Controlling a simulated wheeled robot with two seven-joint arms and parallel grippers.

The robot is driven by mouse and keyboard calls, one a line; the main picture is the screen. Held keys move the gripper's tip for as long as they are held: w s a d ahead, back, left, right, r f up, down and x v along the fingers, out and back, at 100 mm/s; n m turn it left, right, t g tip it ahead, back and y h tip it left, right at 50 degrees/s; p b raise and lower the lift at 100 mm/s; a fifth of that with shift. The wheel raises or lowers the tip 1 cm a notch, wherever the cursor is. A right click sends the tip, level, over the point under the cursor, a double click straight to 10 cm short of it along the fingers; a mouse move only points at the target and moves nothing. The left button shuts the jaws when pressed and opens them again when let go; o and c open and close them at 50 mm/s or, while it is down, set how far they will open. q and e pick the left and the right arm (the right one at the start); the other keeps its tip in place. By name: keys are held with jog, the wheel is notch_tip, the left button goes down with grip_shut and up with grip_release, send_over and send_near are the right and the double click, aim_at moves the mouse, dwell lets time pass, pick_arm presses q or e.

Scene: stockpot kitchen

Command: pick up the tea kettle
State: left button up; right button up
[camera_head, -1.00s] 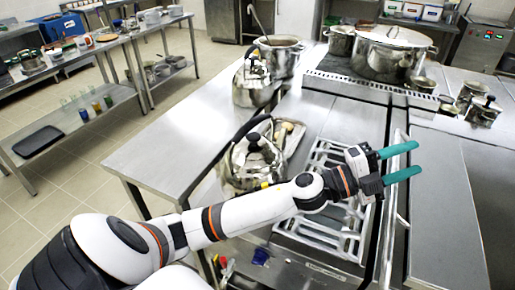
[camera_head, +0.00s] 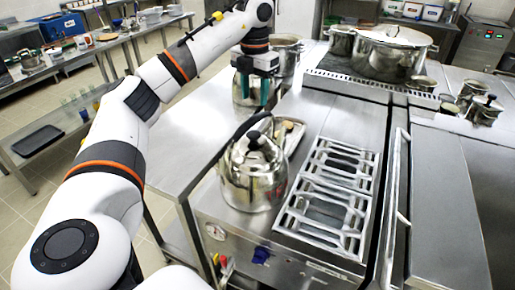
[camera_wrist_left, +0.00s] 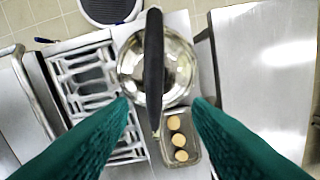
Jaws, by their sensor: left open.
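The nearer tea kettle (camera_head: 254,180) is shiny steel with a black arched handle and a black lid knob. It stands upright on the counter left of the metal grate. It also shows in the left wrist view (camera_wrist_left: 185,68), where its black handle runs up the picture between my fingers. My left gripper (camera_head: 252,100) points down with teal fingers spread, above and beyond this kettle and apart from it. In the left wrist view the open fingers (camera_wrist_left: 160,103) hold nothing. A second kettle (camera_head: 240,92) stands farther back, partly hidden by my gripper. My right gripper is not in view.
A small tray (camera_head: 297,134) with round buns (camera_wrist_left: 179,139) lies right beside the nearer kettle. The grate (camera_head: 330,190) is to its right. Large pots, including a stockpot (camera_head: 393,55), stand at the back. The left part of the counter (camera_head: 185,140) is clear.

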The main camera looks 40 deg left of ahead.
pick_arm(q)
notch_tip(320, 180, down, 4)
jog(key=shift+w+f+p, duration=0.15)
jog(key=shift+p, duration=0.45)
jog(key=shift+d+f, duration=0.1)
jog(key=shift+f, duration=0.35)
jog(key=f+p, duration=0.1)
jog(key=f, duration=0.1)
jog(key=f+p, duration=0.1)
jog(key=f, duration=0.2)
jog(key=shift+d, duration=0.2)
jog(key=shift+w, duration=0.15)
grip_shut()
jog(key=shift+r, duration=0.15)
